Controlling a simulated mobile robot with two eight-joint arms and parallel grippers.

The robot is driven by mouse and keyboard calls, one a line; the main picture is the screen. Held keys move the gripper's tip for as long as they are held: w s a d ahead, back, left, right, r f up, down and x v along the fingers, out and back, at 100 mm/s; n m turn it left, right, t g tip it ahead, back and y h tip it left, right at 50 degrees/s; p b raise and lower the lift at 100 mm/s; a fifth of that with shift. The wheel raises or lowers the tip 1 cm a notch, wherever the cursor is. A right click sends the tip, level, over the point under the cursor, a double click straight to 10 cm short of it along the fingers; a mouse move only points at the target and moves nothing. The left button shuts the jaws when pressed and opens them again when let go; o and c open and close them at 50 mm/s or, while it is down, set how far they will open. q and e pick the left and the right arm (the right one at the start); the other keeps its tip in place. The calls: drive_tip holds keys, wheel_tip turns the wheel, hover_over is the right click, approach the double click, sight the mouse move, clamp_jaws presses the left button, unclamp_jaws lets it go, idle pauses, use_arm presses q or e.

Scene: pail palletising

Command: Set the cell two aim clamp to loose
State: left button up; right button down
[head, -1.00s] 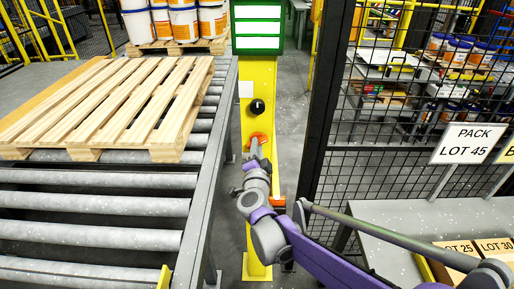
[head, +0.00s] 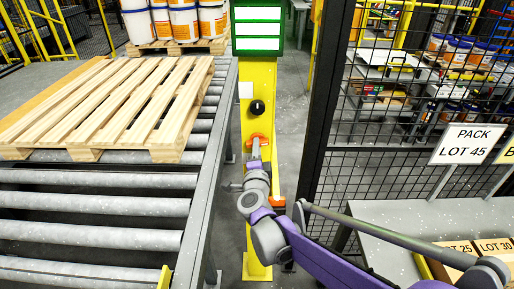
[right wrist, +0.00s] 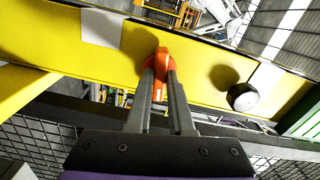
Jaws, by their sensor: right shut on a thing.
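An orange clamp lever (head: 256,138) sits on the front of the yellow post (head: 259,230), below a black knob (head: 257,107). In the right wrist view the orange lever (right wrist: 163,66) stands out from the yellow post face (right wrist: 60,40), with the black knob (right wrist: 243,97) to its right. My right gripper (head: 256,148) is at the lever. In the right wrist view its two fingers (right wrist: 162,80) are shut on the lever, one on each side. Part of the lever is hidden between the fingers. My left gripper is not in view.
A green-framed panel with white bars (head: 257,28) tops the post. A roller conveyor (head: 90,238) with an empty wooden pallet (head: 110,100) stands to the left. A dark mesh fence (head: 318,130) and a grey bench (head: 380,235) are to the right.

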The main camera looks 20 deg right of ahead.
drive_tip(key=shift+m, duration=1)
drive_tip(key=c, duration=0.8)
unclamp_jaws()
drive_tip(key=v, duration=1)
drive_tip(key=shift+s, duration=0.4)
drive_tip(key=shift+a, duration=0.1)
